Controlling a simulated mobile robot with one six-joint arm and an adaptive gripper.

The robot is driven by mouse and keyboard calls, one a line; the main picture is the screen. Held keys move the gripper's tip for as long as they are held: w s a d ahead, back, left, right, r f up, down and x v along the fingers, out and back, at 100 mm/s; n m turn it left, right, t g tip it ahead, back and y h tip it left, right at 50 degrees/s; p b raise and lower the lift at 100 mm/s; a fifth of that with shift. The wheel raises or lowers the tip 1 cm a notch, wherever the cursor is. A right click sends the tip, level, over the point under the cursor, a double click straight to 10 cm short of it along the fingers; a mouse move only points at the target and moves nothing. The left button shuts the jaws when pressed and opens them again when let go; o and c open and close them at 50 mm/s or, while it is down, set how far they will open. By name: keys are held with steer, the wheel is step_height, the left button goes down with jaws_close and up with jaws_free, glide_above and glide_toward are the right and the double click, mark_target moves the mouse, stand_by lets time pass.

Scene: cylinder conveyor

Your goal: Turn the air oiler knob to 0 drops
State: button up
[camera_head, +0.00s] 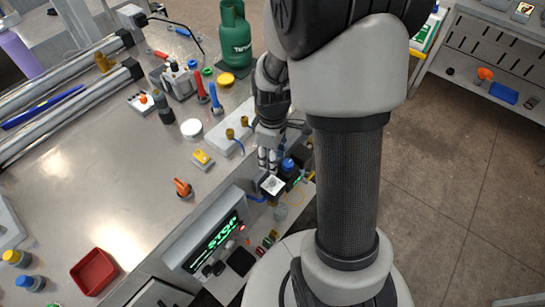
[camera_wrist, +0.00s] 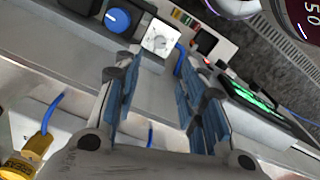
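A white square dial face with a small round knob in its middle (camera_wrist: 160,38) sits on top of a black unit; it seems to be the air oiler knob. Its scale is too small to read. The same white top (camera_head: 273,186) shows in the head view. A blue round knob (camera_wrist: 117,20) is beside it, to the left in the wrist view, and also shows in the head view (camera_head: 288,165). My gripper (camera_wrist: 163,68) is open and empty, its blue-padded fingers apart. The dial lies beyond the fingertips, near the gap between them, and appears apart from them.
A control box with a green lit display (camera_head: 217,237) stands near the dial unit. Blue hose runs close by. A yellow-brass fitting (camera_wrist: 22,160) is at the lower left of the wrist view. An orange knob (camera_head: 183,187) and a red tray (camera_head: 94,271) are on the metal table.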

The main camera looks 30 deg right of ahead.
step_height(320, 180, up, 5)
steer(key=m+p, duration=0.5)
glide_above(273, 180)
steer(key=m, duration=0.2)
step_height(273, 180, down, 17)
steer(key=b, duration=0.4)
steer(key=shift+f+b, duration=0.1)
steer(key=shift+b, duration=0.25)
jaws_close()
